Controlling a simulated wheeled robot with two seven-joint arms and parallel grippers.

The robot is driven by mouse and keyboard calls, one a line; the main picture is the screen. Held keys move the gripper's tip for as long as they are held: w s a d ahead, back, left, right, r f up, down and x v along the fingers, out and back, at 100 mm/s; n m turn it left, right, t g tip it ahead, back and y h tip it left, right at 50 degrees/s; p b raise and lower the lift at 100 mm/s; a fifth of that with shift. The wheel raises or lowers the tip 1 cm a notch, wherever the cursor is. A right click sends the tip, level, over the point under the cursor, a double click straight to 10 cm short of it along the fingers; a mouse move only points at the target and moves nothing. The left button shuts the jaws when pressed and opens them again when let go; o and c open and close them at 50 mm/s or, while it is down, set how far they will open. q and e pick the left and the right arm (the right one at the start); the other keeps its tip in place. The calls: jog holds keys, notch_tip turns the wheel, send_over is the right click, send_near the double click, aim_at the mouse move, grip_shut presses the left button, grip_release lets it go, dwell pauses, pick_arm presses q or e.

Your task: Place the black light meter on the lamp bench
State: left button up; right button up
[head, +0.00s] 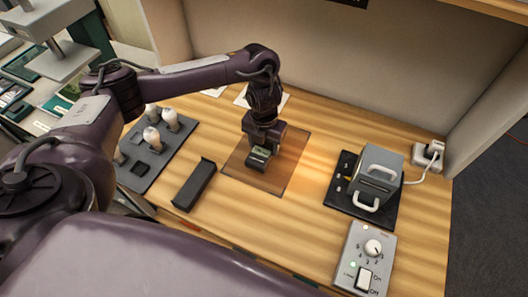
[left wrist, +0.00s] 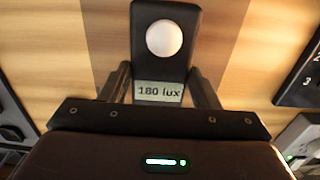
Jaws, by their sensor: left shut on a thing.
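The black light meter (left wrist: 180,75) has a white round sensor and a display reading "180 lux" in the left wrist view. My left gripper (left wrist: 162,88) is shut on it, with a finger on each side of the display end. In the head view the meter (head: 257,162) is at the tip of my left gripper (head: 262,148), over a brown rectangle (head: 286,171) on the wooden lamp bench (head: 300,215). I cannot tell whether it touches the surface. My right gripper is not in view.
A black oblong case (head: 194,185) lies left of the brown rectangle. A dark tray (head: 143,172) with several bulbs is further left. A grey lamp housing (head: 379,172) on a black plate and a control box (head: 364,258) stand at right. Grey walls close the back.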

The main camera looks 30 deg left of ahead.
aim_at(264, 147)
pick_arm(q)
jog(key=shift+f+b, duration=0.4)
jog(key=shift+f, duration=1.2)
jog(key=shift+f, duration=0.15)
jog(key=o, duration=1.1)
